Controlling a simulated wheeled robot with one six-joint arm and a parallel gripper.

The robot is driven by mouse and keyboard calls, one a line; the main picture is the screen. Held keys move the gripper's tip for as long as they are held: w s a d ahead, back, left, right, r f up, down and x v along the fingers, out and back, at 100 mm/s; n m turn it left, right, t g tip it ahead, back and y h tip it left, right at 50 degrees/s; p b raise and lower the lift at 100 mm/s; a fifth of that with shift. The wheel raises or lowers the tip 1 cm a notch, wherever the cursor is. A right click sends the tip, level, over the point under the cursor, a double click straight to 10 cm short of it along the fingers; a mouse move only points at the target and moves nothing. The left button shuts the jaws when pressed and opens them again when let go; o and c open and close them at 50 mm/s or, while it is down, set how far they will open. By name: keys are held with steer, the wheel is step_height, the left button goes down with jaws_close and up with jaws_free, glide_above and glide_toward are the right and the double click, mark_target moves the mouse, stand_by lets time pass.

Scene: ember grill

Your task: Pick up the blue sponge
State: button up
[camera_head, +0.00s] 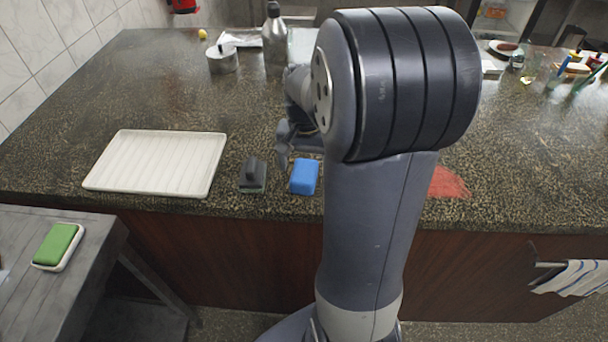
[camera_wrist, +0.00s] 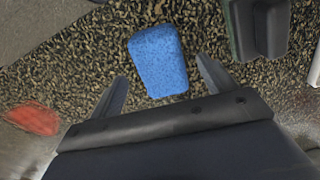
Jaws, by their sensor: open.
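The blue sponge (camera_head: 304,177) lies on the speckled stone counter near its front edge. It also shows in the wrist view (camera_wrist: 158,61), ahead of my gripper and roughly between the lines of its two fingers. My gripper (camera_wrist: 162,82) is open and empty, with one finger to each side of the sponge's near end. In the head view my gripper (camera_head: 283,145) is mostly hidden behind my arm, above the counter just behind the sponge. I cannot tell the exact height of the fingers over the counter.
A dark scrubber with a handle (camera_head: 253,175) stands just left of the sponge. A white ribbed tray (camera_head: 158,163) lies further left. A red patch (camera_head: 447,183) is on the counter to the right. A green sponge (camera_head: 56,244) rests in a dish on the lower side table.

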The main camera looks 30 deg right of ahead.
mark_target(304, 170)
steer(key=shift+w+f, duration=0.1)
steer(key=shift+f, duration=1.85)
steer(key=c, duration=1.1)
